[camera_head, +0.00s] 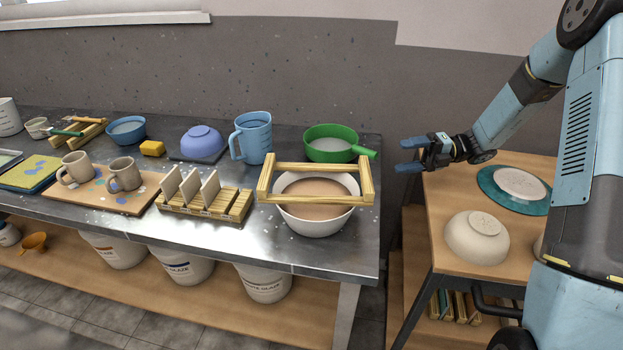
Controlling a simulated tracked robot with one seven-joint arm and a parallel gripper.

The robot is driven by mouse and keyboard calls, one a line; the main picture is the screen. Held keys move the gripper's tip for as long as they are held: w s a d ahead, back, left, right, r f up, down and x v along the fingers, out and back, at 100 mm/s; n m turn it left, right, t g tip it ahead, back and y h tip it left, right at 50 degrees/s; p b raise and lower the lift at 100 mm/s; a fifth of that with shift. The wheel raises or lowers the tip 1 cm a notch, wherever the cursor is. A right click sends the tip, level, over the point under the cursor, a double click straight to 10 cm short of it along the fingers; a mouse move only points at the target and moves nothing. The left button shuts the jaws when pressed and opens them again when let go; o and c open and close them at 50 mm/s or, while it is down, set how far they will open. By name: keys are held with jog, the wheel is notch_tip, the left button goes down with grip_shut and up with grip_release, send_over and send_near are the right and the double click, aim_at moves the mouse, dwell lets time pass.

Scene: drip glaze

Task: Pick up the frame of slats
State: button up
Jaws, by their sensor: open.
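The frame of slats (330,199) is pale wood, with two long bars and raised ends. It lies across the top of a white bowl (313,227) that holds brownish-pink liquid, near the right end of the metal table. My gripper (402,156) is open and empty, with blue fingers pointing left. In the picture it is to the right of the frame and a little above it, clearly apart from it. Whether the frame touches the bowl's rim all round cannot be told.
A green pan (330,132) stands just behind the frame, its handle pointing right. A blue jug (253,137) is behind to the left. A slatted rack with upright tiles (206,204) stands left. A wooden side table (446,193) at right holds an upturned bowl (477,238).

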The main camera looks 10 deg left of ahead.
jog(key=f+m, duration=0.1)
send_near(356, 166)
jog(key=x, duration=0.4)
jog(key=shift+y, duration=0.4)
jog(key=shift+x, duration=2.95)
jog(key=shift+c, duration=0.2)
jog(key=shift+r, duration=0.1)
jog(key=c, duration=1.1)
jog(key=shift+o, duration=0.2)
